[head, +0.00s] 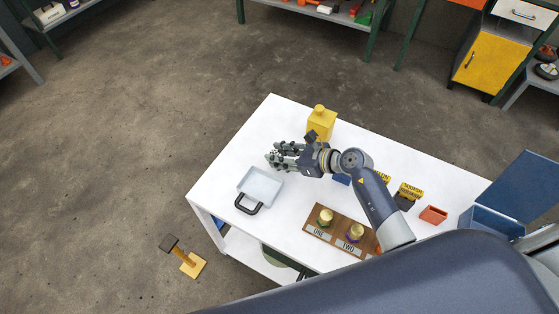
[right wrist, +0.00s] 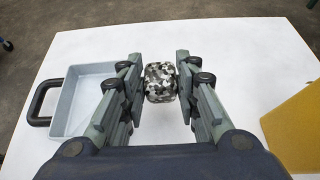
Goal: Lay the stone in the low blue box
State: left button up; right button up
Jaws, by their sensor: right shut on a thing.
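My right gripper (head: 278,157) is shut on the stone (right wrist: 160,82), a rounded block speckled black, white and grey. In the right wrist view the fingers (right wrist: 158,82) press on its two sides. In the head view the fingers largely hide the stone. A dark blue box (head: 497,222) with a raised lid stands at the table's right end. A small blue thing (head: 341,180) shows partly from under my right arm; its shape is unclear. A shallow pale blue-grey tray with a black handle (head: 249,204) lies just left of the gripper. My left gripper is out of view.
The white table (head: 228,165) also bears a yellow bottle (head: 321,123), a brown board (head: 338,230) with two knobbed pieces, dark pieces with yellow labels and an orange-red container (head: 433,215). The table's far left corner is clear.

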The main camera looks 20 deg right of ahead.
jog(key=shift+f, duration=1.3)
jog(key=shift+f, duration=0.1)
jog(key=shift+f+b, duration=0.15)
jog(key=shift+b, duration=0.15)
jog(key=o, duration=0.8)
jog(key=shift+o, duration=0.2)
